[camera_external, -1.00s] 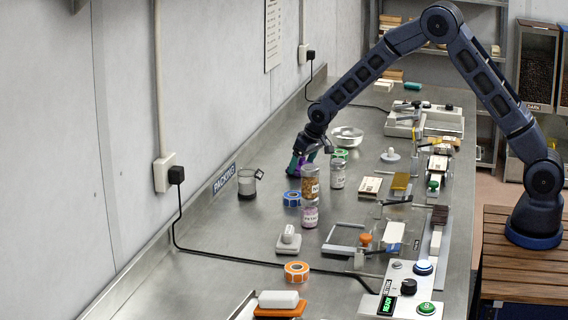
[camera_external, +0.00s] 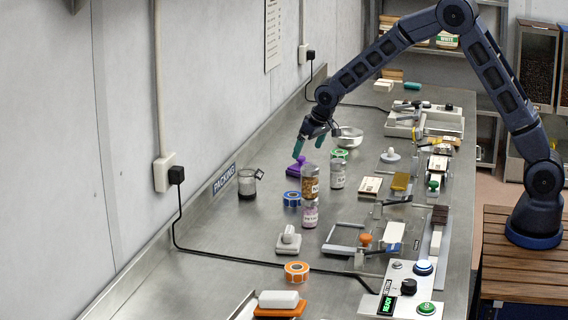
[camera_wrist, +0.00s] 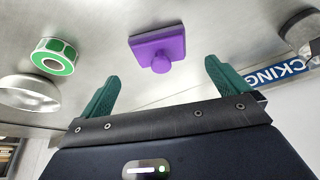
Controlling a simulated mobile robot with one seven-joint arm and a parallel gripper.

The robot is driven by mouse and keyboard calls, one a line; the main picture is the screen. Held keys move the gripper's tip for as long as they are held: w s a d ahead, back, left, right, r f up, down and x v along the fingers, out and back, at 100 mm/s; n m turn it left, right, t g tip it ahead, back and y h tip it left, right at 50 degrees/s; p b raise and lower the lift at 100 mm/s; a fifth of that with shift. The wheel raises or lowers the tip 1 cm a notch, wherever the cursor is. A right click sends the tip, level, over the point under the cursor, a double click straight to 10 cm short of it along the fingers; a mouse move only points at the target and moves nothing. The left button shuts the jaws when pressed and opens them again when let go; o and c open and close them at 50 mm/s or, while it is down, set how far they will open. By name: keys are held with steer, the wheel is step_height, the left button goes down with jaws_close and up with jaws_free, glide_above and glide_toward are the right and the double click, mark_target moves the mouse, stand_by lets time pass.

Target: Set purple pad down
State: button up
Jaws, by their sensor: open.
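The purple pad (camera_external: 296,170) rests on the steel bench, left of the jars in the external view, with its round knob up. It also shows in the wrist view (camera_wrist: 157,45), flat on the bench beyond my fingertips. My gripper (camera_external: 309,147) is above the pad and apart from it. Its two green fingers are spread wide with nothing between them, as the wrist view shows (camera_wrist: 160,80).
Bare bench lies left of the pad.

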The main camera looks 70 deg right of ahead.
steer(key=s+a+r+n+y, duration=0.1)
steer(key=s+a+r, duration=0.3)
steer(key=s+r, duration=0.75)
steer(key=s+a+r+n, duration=0.1)
steer(key=s+a+r, duration=0.4)
steer(key=s+r, duration=0.7)
steer(key=s+a+n, duration=0.1)
steer(key=s+a, duration=0.2)
steer(key=s, duration=1.1)
steer(key=s+a+f+n, duration=0.1)
steer(key=s+a, duration=0.1)
steer(key=s, duration=1.3)
steer(key=shift+s+a+y, duration=0.3)
steer(key=shift+a+y, duration=0.1)
